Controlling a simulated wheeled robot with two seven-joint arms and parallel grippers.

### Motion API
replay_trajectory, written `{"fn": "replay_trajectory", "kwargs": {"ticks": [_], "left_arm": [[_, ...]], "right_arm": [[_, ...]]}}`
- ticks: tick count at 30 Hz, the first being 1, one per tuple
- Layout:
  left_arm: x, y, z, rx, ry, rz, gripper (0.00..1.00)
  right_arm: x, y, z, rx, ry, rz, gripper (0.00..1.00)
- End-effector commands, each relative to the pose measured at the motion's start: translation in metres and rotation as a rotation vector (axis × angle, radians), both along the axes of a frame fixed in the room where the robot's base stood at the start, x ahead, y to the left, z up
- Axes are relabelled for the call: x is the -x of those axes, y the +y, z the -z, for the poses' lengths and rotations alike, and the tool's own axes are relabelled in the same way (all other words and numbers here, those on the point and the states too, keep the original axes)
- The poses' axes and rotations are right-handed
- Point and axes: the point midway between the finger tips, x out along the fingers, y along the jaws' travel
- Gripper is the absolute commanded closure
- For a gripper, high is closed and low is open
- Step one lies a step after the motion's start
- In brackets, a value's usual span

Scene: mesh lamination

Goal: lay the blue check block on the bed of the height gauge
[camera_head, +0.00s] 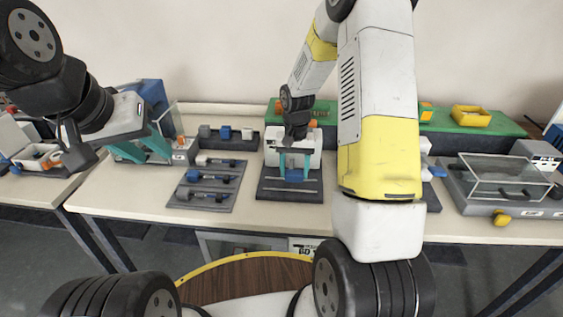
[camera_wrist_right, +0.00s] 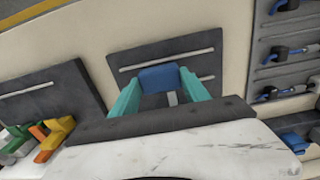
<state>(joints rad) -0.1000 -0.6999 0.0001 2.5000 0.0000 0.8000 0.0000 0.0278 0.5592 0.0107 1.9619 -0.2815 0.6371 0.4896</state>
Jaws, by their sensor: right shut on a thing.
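The blue check block (camera_head: 294,175) is between the teal fingers of my right gripper (camera_head: 295,172), which is shut on it. In the right wrist view, the block (camera_wrist_right: 160,77) sits between the fingertips of that gripper (camera_wrist_right: 161,88). Block and fingers are over a dark flat base with light lines (camera_head: 290,196), which looks like the height gauge's bed; it also shows in the right wrist view (camera_wrist_right: 203,42). I cannot tell whether the block touches it. My gripper body hides what lies behind. My left gripper (camera_head: 150,157) is open and empty at the left of the table.
A dark rack (camera_head: 206,206) with several blue-handled tools lies left of the base. Small blocks stand on a tray (camera_head: 228,147) behind it. A green shelf (camera_head: 458,126) with a yellow bin (camera_head: 471,116) is at the back. A clear-lidded box (camera_head: 507,180) stands at right.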

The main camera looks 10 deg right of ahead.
Motion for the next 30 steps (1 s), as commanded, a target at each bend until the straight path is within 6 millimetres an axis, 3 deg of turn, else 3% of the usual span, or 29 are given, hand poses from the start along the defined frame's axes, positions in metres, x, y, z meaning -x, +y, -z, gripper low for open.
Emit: {"fn": "replay_trajectory", "kwargs": {"ticks": [7, 15, 25, 26, 28, 30], "left_arm": [[0.000, 0.000, 0.000, 0.000, 0.000, 0.000, 0.64], [0.000, 0.000, 0.000, 0.000, 0.000, 0.000, 0.64], [0.000, 0.000, 0.000, 0.000, 0.000, 0.000, 0.64], [0.000, 0.000, 0.000, 0.000, 0.000, 0.000, 0.64], [0.000, 0.000, 0.000, 0.000, 0.000, 0.000, 0.64], [0.000, 0.000, 0.000, 0.000, 0.000, 0.000, 0.64]], "right_arm": [[-0.017, 0.009, 0.002, -0.001, 0.000, -0.001, 0.88], [-0.017, 0.008, 0.037, 0.000, 0.001, 0.000, 0.88], [-0.017, 0.008, 0.040, 0.000, 0.001, 0.000, 0.88], [-0.017, 0.008, 0.040, 0.000, 0.000, 0.000, 0.42], [-0.017, 0.008, 0.040, 0.000, 0.000, 0.000, 0.28], [-0.017, 0.008, 0.040, 0.000, 0.000, 0.000, 0.24]]}}
